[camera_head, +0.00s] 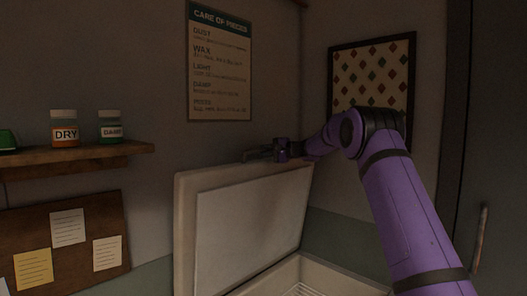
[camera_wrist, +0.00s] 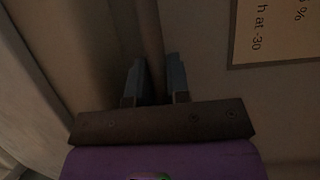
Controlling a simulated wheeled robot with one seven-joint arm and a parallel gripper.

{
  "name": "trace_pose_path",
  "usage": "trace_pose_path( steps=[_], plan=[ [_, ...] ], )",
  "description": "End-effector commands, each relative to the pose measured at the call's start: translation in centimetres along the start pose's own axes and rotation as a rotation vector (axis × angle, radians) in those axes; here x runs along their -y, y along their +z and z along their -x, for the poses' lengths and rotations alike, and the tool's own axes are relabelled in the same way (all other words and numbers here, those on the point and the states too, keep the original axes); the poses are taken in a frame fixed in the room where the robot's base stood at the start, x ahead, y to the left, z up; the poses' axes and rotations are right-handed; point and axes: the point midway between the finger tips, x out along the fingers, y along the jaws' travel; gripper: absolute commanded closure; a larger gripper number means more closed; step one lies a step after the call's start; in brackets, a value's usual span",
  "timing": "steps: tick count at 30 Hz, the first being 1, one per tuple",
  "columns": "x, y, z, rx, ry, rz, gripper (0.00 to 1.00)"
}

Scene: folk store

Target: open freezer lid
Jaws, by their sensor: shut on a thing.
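The freezer lid (camera_head: 245,225) is pale and stands raised, close to upright, with its lighter inner panel facing me. The freezer body (camera_head: 310,277) shows at the bottom, with its opening partly in view. My gripper (camera_head: 262,154) is at the top edge of the lid. In the wrist view my gripper (camera_wrist: 156,78) has its two fingers on either side of a bar-like handle (camera_wrist: 147,35) and is shut on it. The lower part of the freezer is out of view.
A shelf (camera_head: 80,158) with a DRY jar (camera_head: 64,128) and a second jar (camera_head: 110,125) is on the left wall. A notice board (camera_head: 65,240) hangs below it. A poster (camera_head: 220,62) and a patterned picture (camera_head: 371,75) hang behind. A dark door (camera_head: 490,150) is at right.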

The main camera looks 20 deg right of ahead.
Motion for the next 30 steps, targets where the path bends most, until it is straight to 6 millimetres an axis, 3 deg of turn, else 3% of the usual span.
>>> trace_pose_path(
  steps=[9, 15, 27, 28, 30],
  plan=[
    [-1.5, 2.1, 5.8, -0.004, -0.089, 0.033, 1.0],
    [-2.4, 3.3, 8.4, -0.004, -0.139, 0.055, 1.0],
    [-2.6, 3.6, 8.9, -0.004, -0.151, 0.063, 1.0],
    [-2.6, 3.6, 8.9, -0.004, -0.151, 0.063, 0.81],
    [-2.6, 3.6, 8.9, -0.004, -0.151, 0.063, 0.65]
  ],
)
